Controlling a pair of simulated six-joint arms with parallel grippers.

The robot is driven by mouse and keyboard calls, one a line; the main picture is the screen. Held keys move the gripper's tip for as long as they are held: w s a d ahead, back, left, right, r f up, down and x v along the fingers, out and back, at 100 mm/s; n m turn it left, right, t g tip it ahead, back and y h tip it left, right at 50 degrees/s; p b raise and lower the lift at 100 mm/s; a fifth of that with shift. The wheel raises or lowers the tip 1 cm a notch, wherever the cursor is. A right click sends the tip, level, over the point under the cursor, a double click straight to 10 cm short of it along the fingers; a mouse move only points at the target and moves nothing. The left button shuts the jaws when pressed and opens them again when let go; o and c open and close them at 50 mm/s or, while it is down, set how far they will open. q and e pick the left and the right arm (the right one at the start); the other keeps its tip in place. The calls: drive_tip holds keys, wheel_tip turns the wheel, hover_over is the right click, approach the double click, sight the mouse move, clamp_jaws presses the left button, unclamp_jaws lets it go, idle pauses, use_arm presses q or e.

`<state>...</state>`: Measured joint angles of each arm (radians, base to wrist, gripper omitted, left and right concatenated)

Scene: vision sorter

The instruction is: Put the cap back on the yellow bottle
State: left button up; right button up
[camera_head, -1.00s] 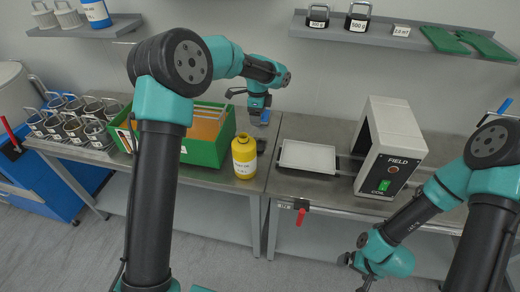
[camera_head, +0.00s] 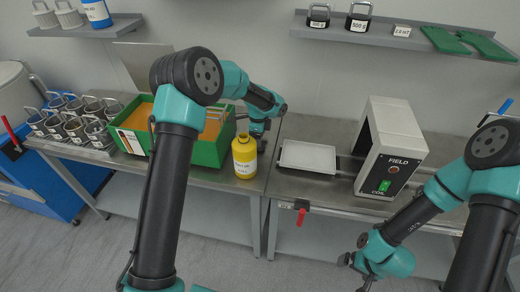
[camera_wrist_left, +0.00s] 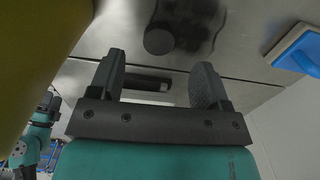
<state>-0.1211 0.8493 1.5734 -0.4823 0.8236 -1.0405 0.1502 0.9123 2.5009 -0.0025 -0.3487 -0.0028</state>
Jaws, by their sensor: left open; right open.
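The yellow bottle (camera_head: 245,157) stands upright near the front edge of the left table, with a white label and no dark cap on its neck. My left gripper (camera_head: 260,146) is low beside it on its right, partly hidden by it. In the left wrist view a dark round disc, which looks like the cap (camera_wrist_left: 159,40), lies on the metal tabletop ahead of my open, empty left fingers (camera_wrist_left: 160,78). The bottle fills the upper left corner there (camera_wrist_left: 35,60). My right gripper (camera_head: 355,268) is open and empty in front of the right table.
A green bin (camera_head: 211,153) with orange contents stands left of the bottle. Several metal cups (camera_head: 75,125) stand further left. A white tray (camera_head: 307,157) and the grey field coil box (camera_head: 390,145) are on the right table. A blue-edged object (camera_wrist_left: 298,50) shows in the wrist view.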

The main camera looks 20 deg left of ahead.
use_arm(q)
drive_tip(key=shift+f, duration=0.1)
drive_tip(key=shift+f, duration=2.8)
drive_tip(key=c, duration=1)
drive_tip(key=shift+o, duration=0.2)
drive_tip(key=shift+r, duration=0.1)
wheel_tip(320, 180, up, 18)
